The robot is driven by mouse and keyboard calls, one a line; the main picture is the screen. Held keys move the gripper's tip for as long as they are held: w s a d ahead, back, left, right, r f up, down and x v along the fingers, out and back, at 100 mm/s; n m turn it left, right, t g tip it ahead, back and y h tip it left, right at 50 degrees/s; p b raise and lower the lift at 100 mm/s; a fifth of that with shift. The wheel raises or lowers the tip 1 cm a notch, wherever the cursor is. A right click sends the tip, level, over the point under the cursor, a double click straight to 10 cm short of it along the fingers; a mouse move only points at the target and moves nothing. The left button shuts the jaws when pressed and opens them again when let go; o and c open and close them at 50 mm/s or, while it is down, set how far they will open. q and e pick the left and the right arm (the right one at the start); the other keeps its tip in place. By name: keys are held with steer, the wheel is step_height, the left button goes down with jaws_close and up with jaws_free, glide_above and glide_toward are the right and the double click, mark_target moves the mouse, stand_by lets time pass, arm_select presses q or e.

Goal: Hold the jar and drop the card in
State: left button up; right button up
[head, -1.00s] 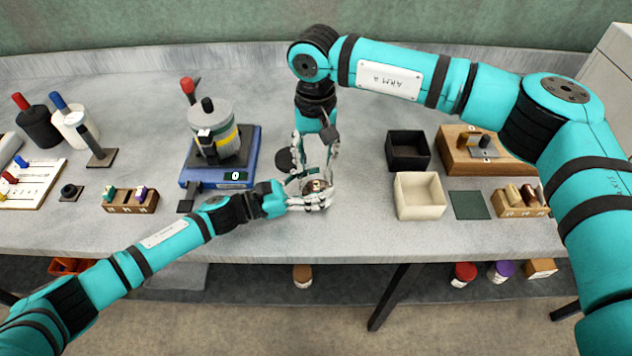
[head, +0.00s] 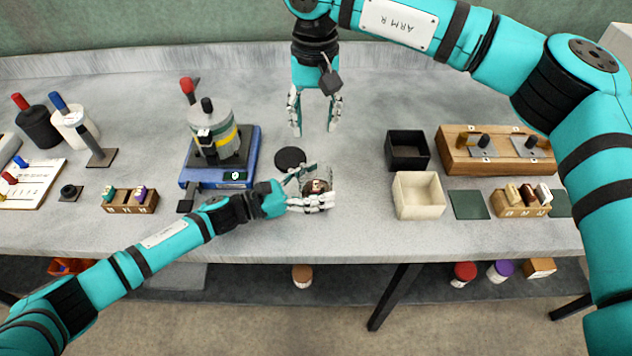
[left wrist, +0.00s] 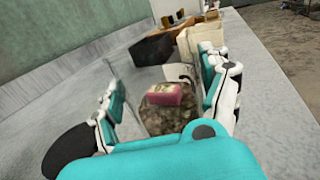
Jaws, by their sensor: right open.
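The clear jar (head: 319,186) stands near the table's front edge with brown grain inside. My left gripper (head: 308,187) has its fingers on both sides of the jar and appears shut on it. In the left wrist view, a pink and white card (left wrist: 167,95) lies on the brown grain (left wrist: 160,119) between the fingers of my left gripper (left wrist: 168,100). The card appears to be inside the jar. My right gripper (head: 315,118) is open and empty, behind the jar and apart from it.
A black disc (head: 290,158) lies just behind the jar. A blue scale (head: 222,174) with a grey canister (head: 211,128) stands to the left. A black box (head: 407,163), a cream box (head: 419,208) and a wooden block (head: 455,160) stand to the right. Bare table lies between.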

arm_select(q)
steer(key=shift+o, duration=1)
